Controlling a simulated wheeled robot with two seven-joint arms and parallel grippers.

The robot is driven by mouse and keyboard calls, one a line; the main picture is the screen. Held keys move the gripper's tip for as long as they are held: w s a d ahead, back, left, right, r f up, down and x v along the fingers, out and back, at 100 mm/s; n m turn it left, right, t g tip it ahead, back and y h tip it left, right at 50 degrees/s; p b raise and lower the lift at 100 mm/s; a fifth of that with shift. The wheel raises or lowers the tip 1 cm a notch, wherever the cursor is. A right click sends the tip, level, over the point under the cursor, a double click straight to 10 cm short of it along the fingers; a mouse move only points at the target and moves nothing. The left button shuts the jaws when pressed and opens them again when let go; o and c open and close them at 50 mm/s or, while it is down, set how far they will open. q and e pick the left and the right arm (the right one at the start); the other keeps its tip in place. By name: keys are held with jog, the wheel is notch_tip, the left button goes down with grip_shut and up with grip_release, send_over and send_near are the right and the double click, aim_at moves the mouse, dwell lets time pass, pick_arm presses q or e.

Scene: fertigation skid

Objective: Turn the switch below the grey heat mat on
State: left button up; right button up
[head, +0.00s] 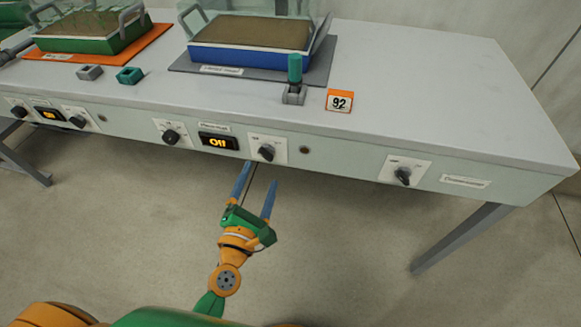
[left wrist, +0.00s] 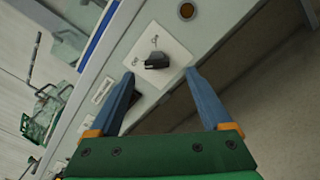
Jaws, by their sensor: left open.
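The grey heat mat (head: 181,66) lies on the bench under a blue tray (head: 249,59) of brown soil. On the front panel below it are a black knob (head: 171,137), a display (head: 217,142) reading "Off", and a black rotary switch (head: 267,152) on a white plate. My left gripper (head: 258,176) is open and empty, just below and in front of that switch. In the left wrist view the switch (left wrist: 156,61) is beyond and between the blue fingertips (left wrist: 160,73), apparently not touched. My right gripper is out of view.
An orange mat (head: 150,45) with a green tray and its own knobs is at the left. Another knob (head: 403,175) is at the panel's right. A teal-topped tool (head: 294,78) and a "92" tag (head: 340,100) stand on the bench (head: 430,85). Floor below is clear.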

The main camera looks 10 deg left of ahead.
aim_at(265, 157)
pick_arm(q)
jog(key=w, duration=0.6)
jog(key=shift+a+r, duration=0.1)
jog(key=shift+a, duration=0.2)
jog(key=shift+w, duration=0.15)
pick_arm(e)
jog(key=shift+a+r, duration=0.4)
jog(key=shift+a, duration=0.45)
pick_arm(q)
grip_shut()
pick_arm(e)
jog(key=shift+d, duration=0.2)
